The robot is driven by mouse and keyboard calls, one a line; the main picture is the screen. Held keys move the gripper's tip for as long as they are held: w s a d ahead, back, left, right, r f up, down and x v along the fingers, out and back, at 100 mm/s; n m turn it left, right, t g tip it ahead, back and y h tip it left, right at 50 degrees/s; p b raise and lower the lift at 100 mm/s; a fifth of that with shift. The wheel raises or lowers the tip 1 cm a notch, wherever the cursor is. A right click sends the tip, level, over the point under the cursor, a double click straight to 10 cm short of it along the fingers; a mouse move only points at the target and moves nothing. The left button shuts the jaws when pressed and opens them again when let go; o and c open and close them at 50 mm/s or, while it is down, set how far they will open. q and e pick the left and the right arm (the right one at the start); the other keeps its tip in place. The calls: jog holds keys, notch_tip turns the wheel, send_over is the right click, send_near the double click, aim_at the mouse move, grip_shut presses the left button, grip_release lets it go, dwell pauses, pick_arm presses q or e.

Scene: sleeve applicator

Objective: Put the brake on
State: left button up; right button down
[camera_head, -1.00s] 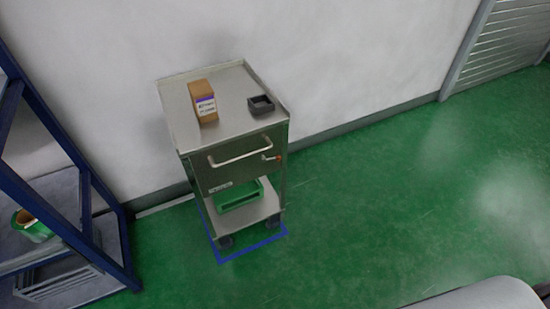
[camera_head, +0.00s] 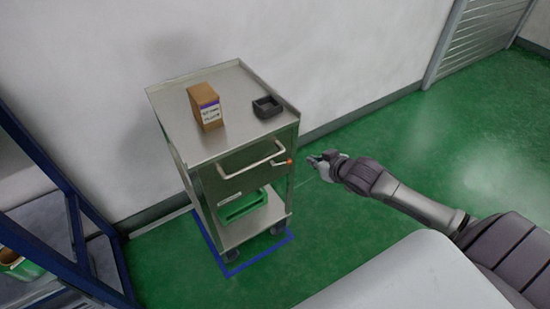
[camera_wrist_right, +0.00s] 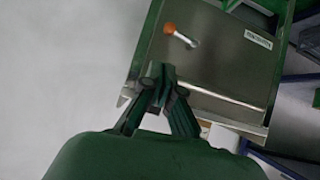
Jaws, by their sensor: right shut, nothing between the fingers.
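A steel cart (camera_head: 240,180) stands against the wall. A short metal lever with an orange knob (camera_head: 289,162) sits on its front face, at the right end of the drawer handle (camera_head: 251,160). The orange knob (camera_wrist_right: 169,29) also shows in the right wrist view, beyond my fingers. I cannot tell for certain that this lever is the brake. My right gripper (camera_head: 316,158) is shut and empty, just right of the knob and apart from it in the picture. Its closed fingertips (camera_wrist_right: 158,72) show in the right wrist view. My left gripper is not in view.
A brown box (camera_head: 206,107) and a small dark tray (camera_head: 267,107) stand on the cart top. A green bin (camera_head: 243,206) is on its lower shelf. Blue floor tape (camera_head: 262,253) borders the cart. A blue-framed rack (camera_head: 65,220) stands left. Green floor at the right is free.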

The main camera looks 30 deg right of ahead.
jog(key=shift+w+a+r, duration=0.2)
jog(key=shift+a+r, duration=0.25)
jog(key=shift+r, duration=0.3)
jog(key=b, duration=0.1)
send_over(282, 164)
jog(key=s+d, duration=0.3)
notch_tip(282, 164, down, 5)
jog(key=shift+w+a+f+b, duration=0.1)
jog(key=shift+w+f+b, duration=0.2)
jog(key=shift+f, duration=0.85)
jog(key=shift+w+a+f+b, duration=0.15)
jog(key=shift+w+f, duration=0.1)
jog(key=shift+f, duration=0.9)
